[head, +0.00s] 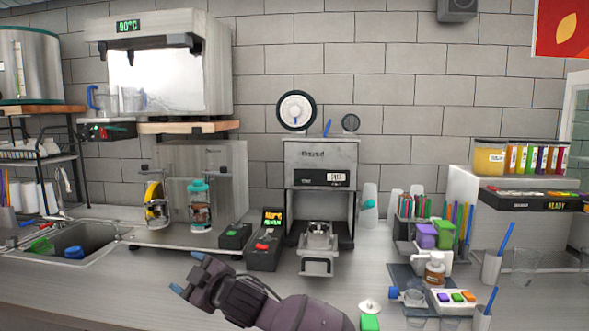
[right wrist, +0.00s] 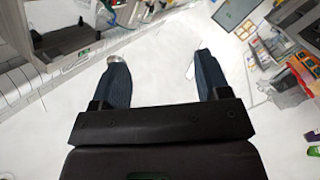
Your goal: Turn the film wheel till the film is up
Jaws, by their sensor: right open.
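The cup sealer (head: 321,165) stands against the tiled wall at the middle of the counter. On its top are a large white film wheel with a dark rim (head: 296,110), a blue lever (head: 327,128) and a smaller dark wheel (head: 351,123). A small lit display shows on its front. The sealer's cup tray (head: 317,240) sticks out at the front. My right gripper (head: 188,274) is in front of the counter, low and left of the sealer, well apart from the wheels. In the right wrist view its two fingers (right wrist: 163,78) are spread with nothing between them. My left gripper is not in view.
A black control box (head: 264,252) with a lit screen stands left of the sealer. A sink (head: 68,243) is at the far left. Straws, cups and purple and green containers (head: 426,236) crowd the right side.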

